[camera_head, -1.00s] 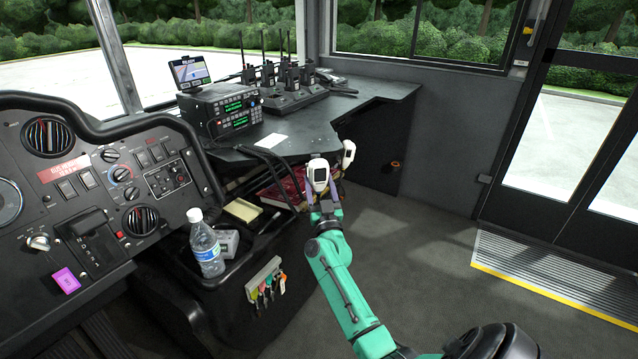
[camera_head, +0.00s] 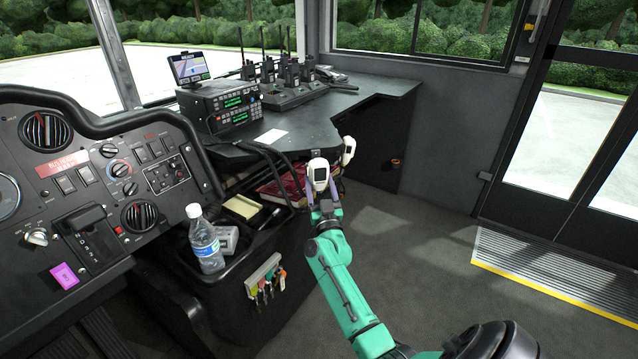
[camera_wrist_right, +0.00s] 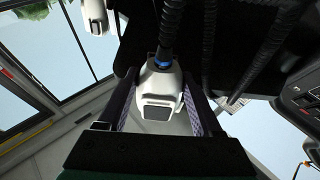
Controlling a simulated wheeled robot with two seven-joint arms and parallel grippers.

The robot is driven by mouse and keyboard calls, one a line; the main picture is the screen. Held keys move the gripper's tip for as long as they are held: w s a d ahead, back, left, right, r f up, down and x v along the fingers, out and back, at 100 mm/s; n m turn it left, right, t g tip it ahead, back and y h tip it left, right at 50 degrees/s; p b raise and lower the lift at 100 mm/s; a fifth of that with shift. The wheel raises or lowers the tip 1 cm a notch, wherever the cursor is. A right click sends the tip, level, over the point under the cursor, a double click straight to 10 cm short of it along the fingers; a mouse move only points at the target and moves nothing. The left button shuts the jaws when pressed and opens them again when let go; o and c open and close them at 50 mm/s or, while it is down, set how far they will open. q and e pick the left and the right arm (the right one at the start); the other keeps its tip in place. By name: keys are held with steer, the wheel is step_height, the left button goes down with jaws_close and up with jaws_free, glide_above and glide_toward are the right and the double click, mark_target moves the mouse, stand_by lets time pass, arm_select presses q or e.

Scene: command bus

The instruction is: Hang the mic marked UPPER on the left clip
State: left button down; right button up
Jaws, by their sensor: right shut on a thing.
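A white mic (camera_head: 319,174) stands in my right gripper (camera_head: 323,191) near the front edge of the desk. In the right wrist view, the gripper's two patterned fingers are on either side of this mic (camera_wrist_right: 160,97), which has a blue ring where its dark cord joins. A second white mic (camera_head: 348,150) is to the right, at the desk edge and apart from my gripper; it also shows at the top left of the right wrist view (camera_wrist_right: 95,17). No marking is readable on either mic. The clips cannot be made out. My left gripper is out of view.
The black desk (camera_head: 330,128) carries a radio unit (camera_head: 222,107), a small screen (camera_head: 188,67) and several handheld radios (camera_head: 285,85). Black cables (camera_head: 275,172) hang from its front edge. A bottle (camera_head: 205,240) stands in the console at left. Floor to the right is clear.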

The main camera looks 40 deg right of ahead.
steer(key=shift+f, duration=0.45)
steer(key=shift+b, duration=0.3)
steer(key=shift+f, duration=0.35)
steer(key=o, duration=1.2)
steer(key=shift+o, duration=0.2)
